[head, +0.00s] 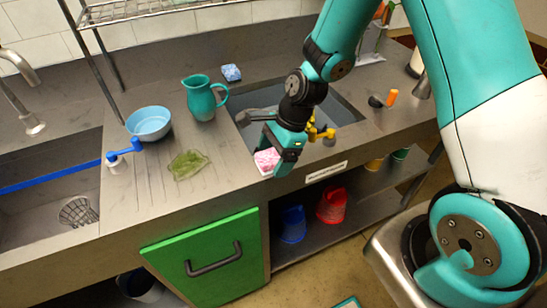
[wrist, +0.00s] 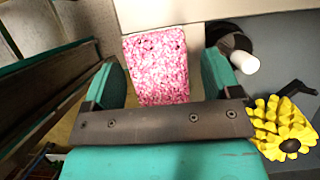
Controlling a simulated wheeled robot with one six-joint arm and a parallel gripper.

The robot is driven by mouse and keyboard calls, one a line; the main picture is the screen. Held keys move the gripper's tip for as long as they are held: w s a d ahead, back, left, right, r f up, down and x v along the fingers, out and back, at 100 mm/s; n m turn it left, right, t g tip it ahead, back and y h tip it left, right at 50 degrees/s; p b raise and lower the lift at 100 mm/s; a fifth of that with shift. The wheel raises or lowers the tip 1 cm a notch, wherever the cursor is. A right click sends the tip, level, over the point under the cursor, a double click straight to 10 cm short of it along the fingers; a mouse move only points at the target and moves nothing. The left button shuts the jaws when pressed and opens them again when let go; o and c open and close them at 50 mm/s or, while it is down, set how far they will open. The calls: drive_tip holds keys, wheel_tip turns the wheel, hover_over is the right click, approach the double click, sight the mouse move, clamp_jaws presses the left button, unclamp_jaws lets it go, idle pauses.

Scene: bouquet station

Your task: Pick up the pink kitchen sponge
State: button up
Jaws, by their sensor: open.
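The pink kitchen sponge (head: 265,160) is a mottled pink and white block at the counter's front edge, beside the right-hand sink. My gripper (head: 284,150) is over that edge, right at the sponge, and hides part of it in the head view. In the wrist view the sponge (wrist: 157,60) shows between the two teal fingers of my gripper (wrist: 164,80), which are open. A gap shows between the sponge and the right finger; the left finger appears close to it. I cannot tell whether they touch or how deep the sponge lies between them.
A yellow flower-like thing (wrist: 283,128) is right of my gripper. A green cloth (head: 188,165), teal pitcher (head: 201,100), blue bowl (head: 149,123) and blue sponge (head: 231,73) stand farther left and back. The right sink (head: 338,108) lies behind my gripper. Counter between cloth and sponge is clear.

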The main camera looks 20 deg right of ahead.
sight(274, 154)
drive_tip(key=shift+c, duration=0.2)
drive_tip(key=c, duration=1)
wheel_tip(274, 154, up, 20)
drive_tip(key=shift+r+p, duration=0.1)
drive_tip(key=shift+p, duration=0.3)
drive_tip(key=shift+c, duration=0.2)
